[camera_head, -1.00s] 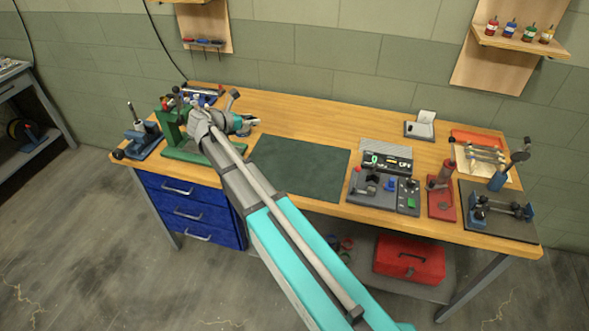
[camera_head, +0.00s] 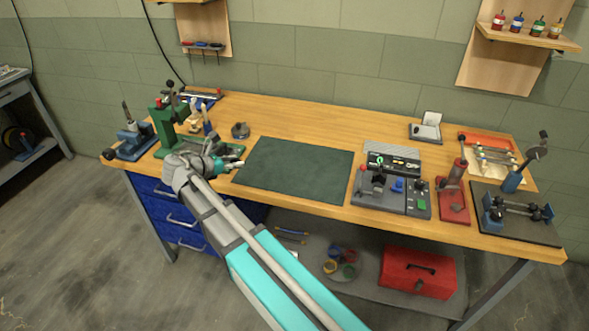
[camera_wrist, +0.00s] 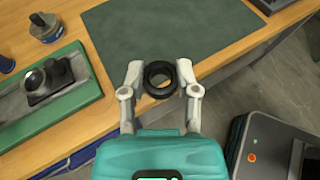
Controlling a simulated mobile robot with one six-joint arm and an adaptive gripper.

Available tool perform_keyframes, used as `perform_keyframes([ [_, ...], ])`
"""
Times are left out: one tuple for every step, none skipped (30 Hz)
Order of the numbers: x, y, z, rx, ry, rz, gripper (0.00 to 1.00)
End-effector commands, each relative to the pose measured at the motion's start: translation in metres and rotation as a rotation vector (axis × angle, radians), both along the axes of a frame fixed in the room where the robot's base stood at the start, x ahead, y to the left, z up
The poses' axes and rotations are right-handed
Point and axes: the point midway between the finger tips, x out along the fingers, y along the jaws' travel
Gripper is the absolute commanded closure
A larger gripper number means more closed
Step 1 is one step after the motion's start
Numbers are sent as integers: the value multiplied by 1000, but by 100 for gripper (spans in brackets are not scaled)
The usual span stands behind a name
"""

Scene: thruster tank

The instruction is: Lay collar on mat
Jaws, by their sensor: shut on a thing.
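The collar (camera_wrist: 160,67) is a black ring, seen in the wrist view between the two pale fingers of my gripper (camera_wrist: 161,82). My gripper is shut on it and holds it near the front edge of the bench, just in front of the mat. The mat (camera_wrist: 165,30) is a dark green rectangle lying flat and bare on the bench. It also shows in the head view (camera_head: 297,170), to the right of my gripper (camera_head: 236,164). The collar is too small to make out in the head view.
A green press (camera_head: 165,130) on a green base stands left of the mat, with a small round jar (camera_head: 240,130) behind. A grey control box (camera_head: 378,190) stands right of the mat. Blue drawers (camera_head: 170,210) are below the bench's left end.

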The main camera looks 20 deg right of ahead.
Motion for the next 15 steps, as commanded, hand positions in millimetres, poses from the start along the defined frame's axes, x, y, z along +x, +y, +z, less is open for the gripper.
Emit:
perform_keyframes([
  [0,0,0,0,0,0,92],
  [0,0,0,0,0,0,92],
  [0,0,0,0,0,0,92],
  [0,0,0,0,0,-1,92],
  [0,-1,0,0,0,-1,92],
  [1,-1,0,0,0,-1,92],
  [1,-1,-1,0,0,-1,92],
  [2,-2,-1,0,0,-1,92],
  [4,-4,-3,0,0,-2,92],
  [6,-5,-4,0,0,-2,92],
  [8,-7,-5,0,0,-3,92],
  [11,-9,-7,0,0,-3,92],
  [13,-12,-9,0,1,-4,92],
  [16,-14,-11,0,1,-4,92],
  [21,-18,-14,0,0,-3,92],
])
